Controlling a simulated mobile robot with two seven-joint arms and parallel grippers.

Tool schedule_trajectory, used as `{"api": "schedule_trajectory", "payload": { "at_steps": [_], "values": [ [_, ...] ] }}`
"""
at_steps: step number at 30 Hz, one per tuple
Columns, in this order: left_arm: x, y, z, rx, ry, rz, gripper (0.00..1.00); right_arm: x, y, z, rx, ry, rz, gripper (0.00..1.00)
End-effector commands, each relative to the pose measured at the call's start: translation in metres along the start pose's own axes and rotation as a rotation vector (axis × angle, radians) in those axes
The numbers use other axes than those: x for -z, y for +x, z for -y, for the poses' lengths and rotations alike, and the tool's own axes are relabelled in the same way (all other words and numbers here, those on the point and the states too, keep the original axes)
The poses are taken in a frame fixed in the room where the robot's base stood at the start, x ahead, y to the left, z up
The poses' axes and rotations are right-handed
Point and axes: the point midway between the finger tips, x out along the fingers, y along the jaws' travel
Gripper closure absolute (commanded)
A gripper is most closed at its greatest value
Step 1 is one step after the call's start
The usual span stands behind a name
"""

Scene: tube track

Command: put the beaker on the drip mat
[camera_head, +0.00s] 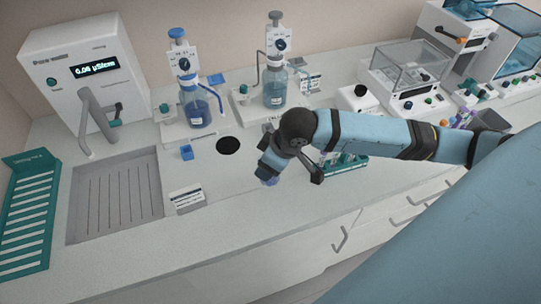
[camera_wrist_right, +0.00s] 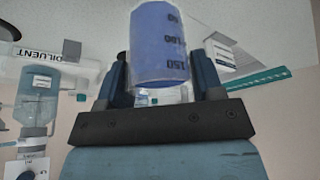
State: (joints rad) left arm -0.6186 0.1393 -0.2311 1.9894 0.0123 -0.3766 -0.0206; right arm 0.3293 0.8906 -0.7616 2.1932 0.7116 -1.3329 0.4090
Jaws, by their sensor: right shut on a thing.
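The beaker (camera_wrist_right: 160,45) is bluish with dark volume marks and fills the space between my right gripper's fingers in the right wrist view. My right gripper (camera_wrist_right: 162,80) is shut on it. In the head view my right gripper (camera_head: 270,165) is over the bench's middle, with a bit of the beaker (camera_head: 270,181) showing below it. A round black disc (camera_head: 228,145) lies left of the gripper, and a grey grooved panel (camera_head: 115,197) lies farther left; I cannot tell for certain which is the drip mat. My left gripper is out of view.
A teal rack (camera_head: 346,163) is partly behind my right arm. The front bench strip (camera_head: 225,228) is clear.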

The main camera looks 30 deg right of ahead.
Motion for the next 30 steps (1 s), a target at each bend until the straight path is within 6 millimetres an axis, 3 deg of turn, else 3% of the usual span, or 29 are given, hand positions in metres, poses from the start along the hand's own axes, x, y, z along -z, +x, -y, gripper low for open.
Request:
{"api": "schedule_trajectory", "payload": {
  "at_steps": [3,11,17,29,30],
  "values": [
    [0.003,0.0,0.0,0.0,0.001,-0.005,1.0,-0.008,0.019,0.0,0.0,-0.001,0.002,0.62],
    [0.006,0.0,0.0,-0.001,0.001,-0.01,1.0,-0.016,0.037,0.0,-0.001,0.0,0.001,0.62],
    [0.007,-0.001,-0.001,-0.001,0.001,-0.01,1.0,-0.027,0.064,0.0,0.0,0.001,0.002,0.62],
    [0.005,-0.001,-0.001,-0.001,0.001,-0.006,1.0,-0.029,0.07,0.0,0.0,0.0,0.0,0.62],
    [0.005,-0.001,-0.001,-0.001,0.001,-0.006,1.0,-0.029,0.07,0.0,-0.001,-0.001,-0.001,0.32]
  ]
}}
